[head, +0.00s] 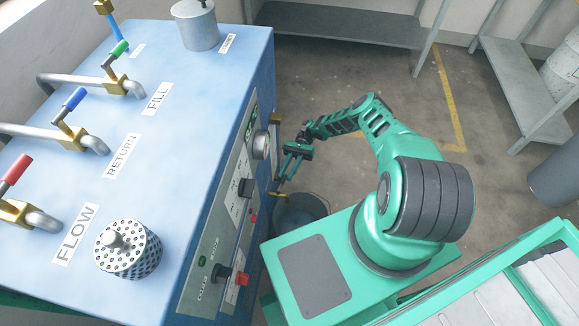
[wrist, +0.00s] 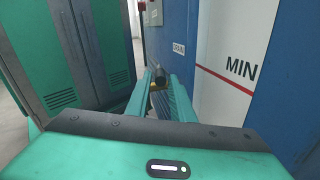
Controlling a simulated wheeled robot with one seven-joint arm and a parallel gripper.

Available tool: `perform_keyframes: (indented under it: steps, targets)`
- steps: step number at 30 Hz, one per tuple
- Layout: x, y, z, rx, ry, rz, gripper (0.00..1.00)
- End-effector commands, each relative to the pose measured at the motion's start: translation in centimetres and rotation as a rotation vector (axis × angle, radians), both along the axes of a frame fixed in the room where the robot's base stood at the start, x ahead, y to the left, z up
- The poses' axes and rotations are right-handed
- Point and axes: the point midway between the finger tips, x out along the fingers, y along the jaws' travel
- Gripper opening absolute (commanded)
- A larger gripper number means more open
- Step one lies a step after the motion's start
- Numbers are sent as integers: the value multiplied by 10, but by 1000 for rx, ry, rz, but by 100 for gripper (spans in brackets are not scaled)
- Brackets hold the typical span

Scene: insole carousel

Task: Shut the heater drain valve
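The blue heater cabinet (head: 225,100) fills the left of the head view. A small yellow-brass fitting (head: 278,195), which looks like the drain valve, sticks out low from its side above a dark bucket (head: 300,212). My gripper (head: 284,172) is beside the cabinet, close to this fitting. In the wrist view, the valve shows as a dark tip with yellow below (wrist: 158,78), seen between the two green fingers of my gripper (wrist: 160,92). The fingers are apart. Whether they touch the valve, and the angle of its handle, I cannot tell.
A small label that seems to read DRAIN (wrist: 179,47) is on the blue wall. FLOW, RETURN and FILL valves with red (head: 17,170), blue (head: 73,100) and green (head: 117,49) handles stand on the cabinet top. A grey shelf (head: 340,25) stands beyond open floor.

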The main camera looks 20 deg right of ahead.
Motion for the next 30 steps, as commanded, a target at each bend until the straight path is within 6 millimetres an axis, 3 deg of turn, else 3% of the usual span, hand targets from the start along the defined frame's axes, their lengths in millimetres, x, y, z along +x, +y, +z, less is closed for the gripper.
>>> perform_keyframes:
  steps: [3, 10, 25, 28, 30]
  targets:
    - [16, -11, 0, -4, -10, -8, 33]
    - [30, -27, -1, -6, -8, -5, 33]
    - [37, -34, 1, -1, -8, -8, 33]
    - [37, -35, 1, -4, -9, -6, 6]
    - [39, -38, 3, -13, -14, -3, 0]
